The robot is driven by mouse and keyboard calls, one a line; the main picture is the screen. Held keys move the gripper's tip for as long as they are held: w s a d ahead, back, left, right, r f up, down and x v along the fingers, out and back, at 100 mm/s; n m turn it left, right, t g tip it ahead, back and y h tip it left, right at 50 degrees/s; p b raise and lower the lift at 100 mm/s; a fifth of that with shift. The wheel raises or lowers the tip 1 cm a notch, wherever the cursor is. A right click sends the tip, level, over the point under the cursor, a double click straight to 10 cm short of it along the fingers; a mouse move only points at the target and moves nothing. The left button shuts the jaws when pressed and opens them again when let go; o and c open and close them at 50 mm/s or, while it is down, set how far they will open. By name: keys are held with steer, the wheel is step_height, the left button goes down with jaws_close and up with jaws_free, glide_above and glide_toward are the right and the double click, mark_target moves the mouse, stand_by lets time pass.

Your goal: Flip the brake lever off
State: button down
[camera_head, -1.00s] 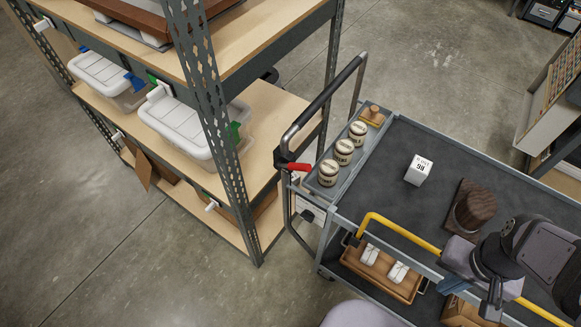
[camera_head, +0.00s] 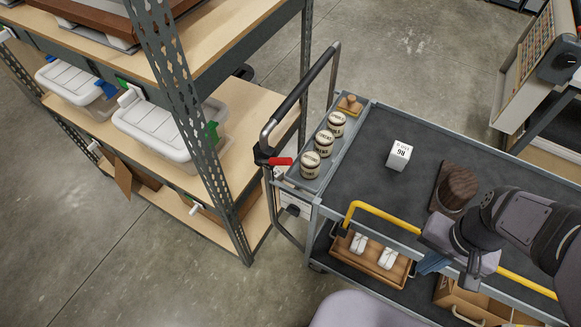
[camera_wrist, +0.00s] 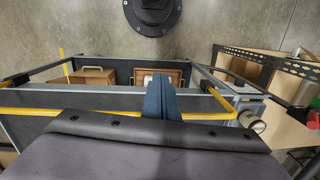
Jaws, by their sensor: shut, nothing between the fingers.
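The brake lever (camera_head: 280,161) has a red grip on a black clamp. It sits on the cart's push handle, at the left end of the cart, and points right toward the canisters. My gripper (camera_head: 433,263) is at the cart's near side by the yellow rail, well to the right of and below the lever in the head view. In the wrist view its blue fingers (camera_wrist: 163,98) are together with nothing between them.
A shelving rack (camera_head: 190,120) stands left of the handle. Bare floor lies in front.

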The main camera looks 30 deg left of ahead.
steer(key=w+a+f+m+g+y+b, duration=0.15)
steer(key=a+f+m+y+b, duration=0.4)
steer(key=a, duration=0.65)
steer(key=w+a+r+m+t+y+b, duration=0.1)
steer(key=w+a+m+y+b, duration=0.6)
steer(key=a, duration=0.5)
steer(key=w+m, duration=0.2)
steer(key=w, duration=0.1)
steer(key=shift+a+r+y, duration=0.15)
steer(key=shift+r+y, duration=0.05)
steer(key=shift+y, duration=0.15)
steer(key=p, duration=0.4)
glide_toward(274, 161)
steer(key=shift+w+a+f, duration=0.2)
steer(key=shift+a+f, duration=0.5)
steer(key=shift+f, duration=0.3)
steer(key=shift+w+a+f, duration=0.2)
steer(key=shift+a+f, duration=0.45)
steer(key=shift+f, duration=0.35)
